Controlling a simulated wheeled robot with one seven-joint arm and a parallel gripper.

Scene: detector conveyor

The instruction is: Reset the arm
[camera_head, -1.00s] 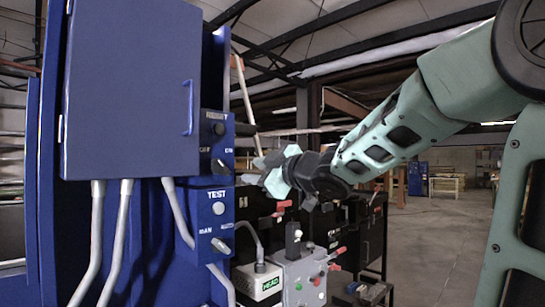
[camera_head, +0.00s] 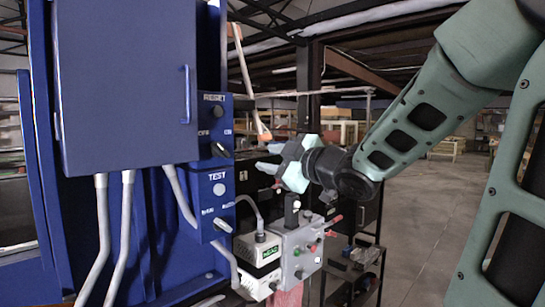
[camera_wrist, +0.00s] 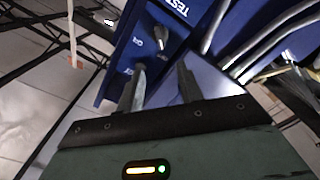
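My gripper (camera_head: 268,158) is at the end of my pale green arm, in the middle of the head view. It points left toward the blue panel (camera_head: 212,170) and is apart from it. In the wrist view my gripper (camera_wrist: 160,85) shows two fingers with a gap between them and nothing held. The panel carries a TEST section with a white button (camera_head: 219,189) and a knob below it, and another section with a knob above. The panel's TEST lettering and a knob (camera_wrist: 163,47) also show in the wrist view, beyond the fingers.
A blue cabinet (camera_head: 125,80) with grey conduits (camera_head: 103,230) stands at the left. A grey control box (camera_head: 298,250) with levers and a white unit (camera_head: 258,255) sit below my gripper. Open floor (camera_head: 420,240) lies to the right.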

